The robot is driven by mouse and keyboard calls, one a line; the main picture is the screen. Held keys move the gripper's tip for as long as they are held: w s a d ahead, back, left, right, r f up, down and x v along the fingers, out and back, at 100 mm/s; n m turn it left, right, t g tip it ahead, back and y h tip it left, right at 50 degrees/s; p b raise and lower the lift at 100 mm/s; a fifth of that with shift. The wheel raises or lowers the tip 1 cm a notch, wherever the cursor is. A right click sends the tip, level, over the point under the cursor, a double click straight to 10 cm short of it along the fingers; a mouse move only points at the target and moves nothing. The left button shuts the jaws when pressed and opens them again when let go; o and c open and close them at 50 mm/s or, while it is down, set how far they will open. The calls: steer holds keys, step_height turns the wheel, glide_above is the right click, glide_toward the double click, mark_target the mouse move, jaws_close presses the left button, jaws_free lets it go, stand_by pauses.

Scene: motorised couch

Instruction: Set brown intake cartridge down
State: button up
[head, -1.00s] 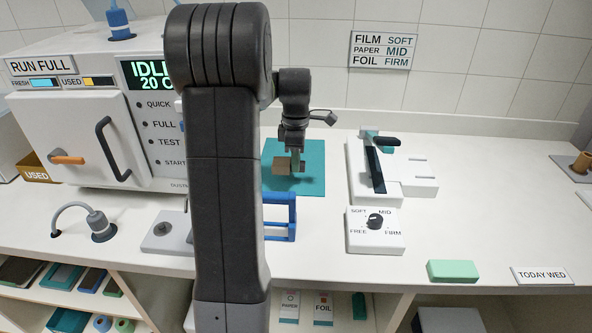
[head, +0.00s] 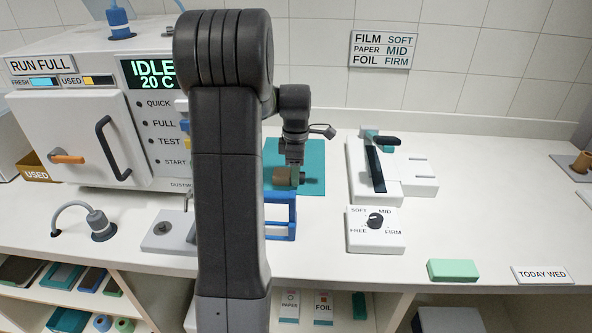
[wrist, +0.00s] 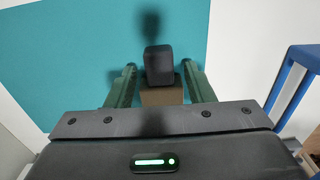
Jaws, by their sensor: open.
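The brown cartridge (head: 281,176) is at the near part of the teal mat (head: 314,160), just behind the blue stand. In the wrist view it shows as a brown block (wrist: 160,97) with a dark rounded end (wrist: 158,66), over the teal mat (wrist: 80,60). My gripper (head: 293,177) is at the cartridge. In the wrist view my gripper (wrist: 159,68) has its two green fingers open, one on each side of the cartridge, with a visible gap on both sides. I cannot tell whether the cartridge's underside touches the mat.
The blue stand (head: 281,232) is close in front of the cartridge. A white clamp fixture (head: 415,187) and a dial box (head: 375,232) are to the right. The white machine (head: 75,125) is at left. The counter at right is mostly clear.

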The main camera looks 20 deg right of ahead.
steer(key=shift+r, duration=0.1)
step_height(320, 180, up, 12)
steer(key=shift+p, duration=0.3)
steer(key=shift+c, duration=0.5)
stand_by(1.0)
